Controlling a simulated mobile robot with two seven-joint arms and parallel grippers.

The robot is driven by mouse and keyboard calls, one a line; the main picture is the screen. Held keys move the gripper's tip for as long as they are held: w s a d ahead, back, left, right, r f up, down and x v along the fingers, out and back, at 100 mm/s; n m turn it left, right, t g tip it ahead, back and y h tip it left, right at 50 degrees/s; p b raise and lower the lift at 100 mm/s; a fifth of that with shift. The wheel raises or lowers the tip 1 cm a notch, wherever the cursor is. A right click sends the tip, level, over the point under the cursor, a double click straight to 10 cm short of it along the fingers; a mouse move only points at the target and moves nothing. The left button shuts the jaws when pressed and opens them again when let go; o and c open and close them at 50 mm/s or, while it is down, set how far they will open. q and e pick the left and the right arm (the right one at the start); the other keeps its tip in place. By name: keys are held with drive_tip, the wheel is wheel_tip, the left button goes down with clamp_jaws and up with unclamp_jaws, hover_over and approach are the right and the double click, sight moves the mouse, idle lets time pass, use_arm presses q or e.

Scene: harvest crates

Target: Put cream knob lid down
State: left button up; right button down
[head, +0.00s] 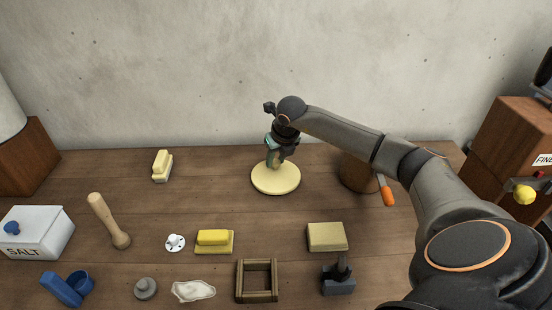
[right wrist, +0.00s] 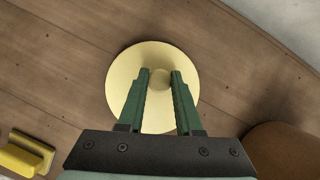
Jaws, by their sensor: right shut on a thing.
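The cream knob lid (head: 275,181) is a round pale disc at the back middle of the wooden table in the head view. In the right wrist view the lid (right wrist: 123,82) shows its round knob (right wrist: 160,78) between the green fingers. My right gripper (head: 279,163) points down over the lid's centre and is shut on the knob; its fingertips (right wrist: 161,76) also show in the wrist view. Whether the lid touches the table or hangs just above it, I cannot tell. My left gripper is not in view.
A brown round container (head: 356,173) stands right of the lid, partly behind my right arm. A butter-like block (head: 162,166) lies to the left. A yellow block on a base (head: 214,240), a wooden frame (head: 257,280) and a tan block (head: 327,237) lie in front. Bare table surrounds the lid.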

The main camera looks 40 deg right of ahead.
sight(283, 180)
drive_tip(key=c, duration=0.6)
unclamp_jaws()
drive_tip(key=shift+f, duration=0.1)
drive_tip(key=shift+r, duration=0.35)
drive_tip(key=v, duration=1.1)
drive_tip(key=shift+s+r, duration=0.15)
drive_tip(key=shift+r, duration=0.2)
